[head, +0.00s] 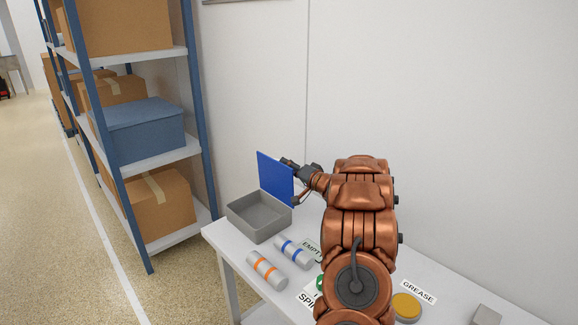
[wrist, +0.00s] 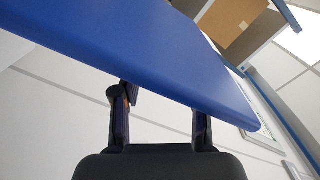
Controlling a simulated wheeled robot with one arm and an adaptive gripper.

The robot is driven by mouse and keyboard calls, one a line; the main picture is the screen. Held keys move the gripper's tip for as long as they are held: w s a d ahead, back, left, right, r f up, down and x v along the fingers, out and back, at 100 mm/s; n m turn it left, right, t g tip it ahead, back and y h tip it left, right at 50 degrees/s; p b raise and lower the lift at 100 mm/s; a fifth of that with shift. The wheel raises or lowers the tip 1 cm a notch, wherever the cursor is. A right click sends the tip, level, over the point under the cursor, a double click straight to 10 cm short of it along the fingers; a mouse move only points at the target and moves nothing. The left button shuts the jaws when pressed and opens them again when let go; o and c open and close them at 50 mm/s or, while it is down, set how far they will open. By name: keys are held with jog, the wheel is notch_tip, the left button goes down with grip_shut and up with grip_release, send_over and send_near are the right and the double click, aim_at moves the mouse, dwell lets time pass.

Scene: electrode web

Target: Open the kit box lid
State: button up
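The grey kit box (head: 260,216) stands on the left end of the white table. Its blue lid (head: 275,176) stands about upright at the box's back edge, so the box is open at the top. My gripper (head: 290,164) is at the lid's upper right, on the side away from the box's opening. In the wrist view the lid (wrist: 150,55) fills the upper part, and the two dark fingers of my gripper (wrist: 163,110) are spread apart with nothing visible between them. The fingertips reach the lid's edge; whether they touch it I cannot tell.
Two silver cylinders, one with orange bands (head: 266,270) and one with blue bands (head: 293,252), lie in front of the box. A yellow disc (head: 406,306) sits near the GREASE label (head: 418,291). A shelf with boxes (head: 145,130) stands at left; a wall is behind the table.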

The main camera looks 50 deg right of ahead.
jog(key=shift+r, duration=0.2)
dwell(0.6)
jog(key=s+a, duration=0.1)
jog(key=s, duration=1)
jog(key=shift+s+a, duration=0.15)
jog(key=shift+s, duration=0.25)
